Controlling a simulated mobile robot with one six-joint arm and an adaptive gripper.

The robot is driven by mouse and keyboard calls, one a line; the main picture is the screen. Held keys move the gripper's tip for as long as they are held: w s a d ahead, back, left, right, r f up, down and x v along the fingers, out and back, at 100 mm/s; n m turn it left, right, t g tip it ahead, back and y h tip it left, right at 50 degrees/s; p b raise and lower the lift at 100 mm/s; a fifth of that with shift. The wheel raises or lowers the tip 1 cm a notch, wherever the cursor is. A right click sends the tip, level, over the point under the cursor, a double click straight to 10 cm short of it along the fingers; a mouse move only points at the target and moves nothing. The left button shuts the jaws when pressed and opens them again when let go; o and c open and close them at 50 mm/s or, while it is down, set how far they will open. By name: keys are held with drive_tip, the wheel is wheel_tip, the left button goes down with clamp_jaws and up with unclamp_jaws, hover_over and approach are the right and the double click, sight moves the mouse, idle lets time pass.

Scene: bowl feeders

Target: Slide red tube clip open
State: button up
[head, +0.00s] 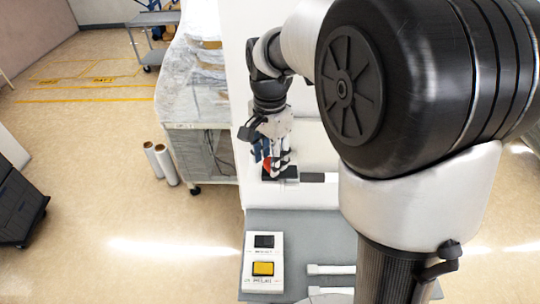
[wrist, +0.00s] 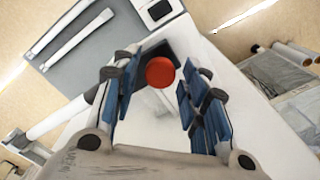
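The red part (wrist: 160,71), which I take to be the tube clip, shows in the wrist view as a round red top between my fingers. In the head view a bit of red (head: 267,166) shows between the fingers, mostly hidden by them. My gripper (wrist: 158,88) points down over it with its blue-padded fingers apart, one on each side. In the wrist view gaps show between the red part and the pads. My gripper also shows in the head view (head: 272,160), low over a dark piece (head: 291,175). Whether the clip is open or closed I cannot tell.
A white control box (head: 249,275) with a black and a yellow button stands on the grey surface (head: 300,226) in front. Pale bars (head: 331,269) lie to its right. A plastic-wrapped bench (head: 185,88) and white rolls (head: 165,166) stand left. Open floor lies at left.

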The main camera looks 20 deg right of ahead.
clamp_jaws()
drive_tip(key=shift+a, duration=0.15)
idle(0.4)
drive_tip(key=a, duration=0.2)
drive_tip(key=w+a+p, duration=0.1)
drive_tip(key=a, duration=0.1)
drive_tip(key=shift+w, duration=0.2)
drive_tip(key=shift+d, duration=0.15)
drive_tip(key=shift+c, duration=1)
unclamp_jaws()
drive_tip(key=o, duration=0.4)
drive_tip(key=shift+a, duration=0.25)
drive_tip(key=shift+o, duration=0.4)
drive_tip(key=shift+d, duration=0.1)
